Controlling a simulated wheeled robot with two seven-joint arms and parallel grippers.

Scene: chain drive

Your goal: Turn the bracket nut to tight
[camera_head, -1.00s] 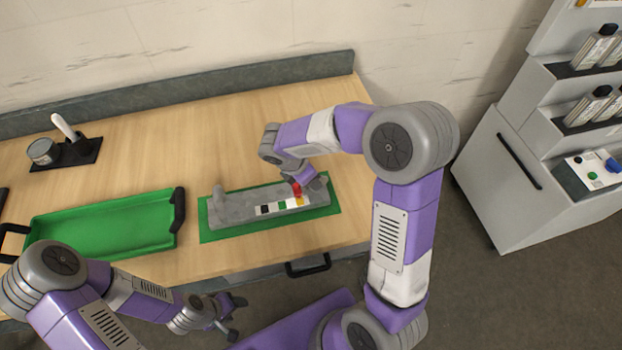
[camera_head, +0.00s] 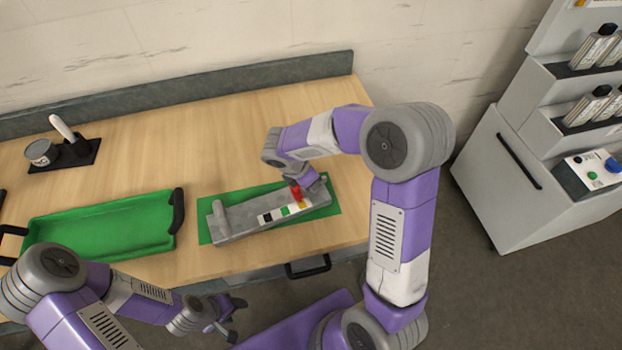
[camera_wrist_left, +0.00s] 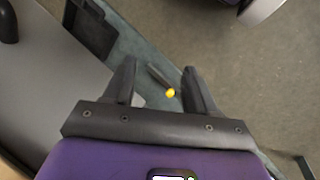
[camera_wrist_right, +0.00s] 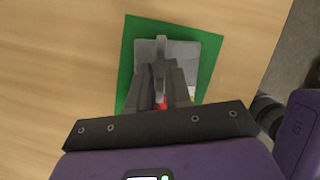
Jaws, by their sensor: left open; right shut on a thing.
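A grey bracket block (camera_head: 235,222) lies at an angle on a green mat (camera_head: 206,232). A strip along it has black, white, green and yellow marks. A red part (camera_head: 297,193), seemingly on the bracket nut, shows at the strip's right end. My right gripper (camera_wrist_right: 162,72) comes down over this end, its fingers closed around a narrow grey piece with red beside it. The fingers hide most of the nut, so its exact setting cannot be read. My left gripper (camera_head: 237,319) is open and empty, in front of the table edge; its spread fingers show in the left wrist view (camera_wrist_left: 159,70).
A green tray (camera_head: 60,225) with dark handles stands left of the mat. A dark holder (camera_head: 85,155) with a white-handled tool and a grey can stand behind it. A grey cabinet (camera_head: 500,180) is at right. Bare wood lies behind the mat.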

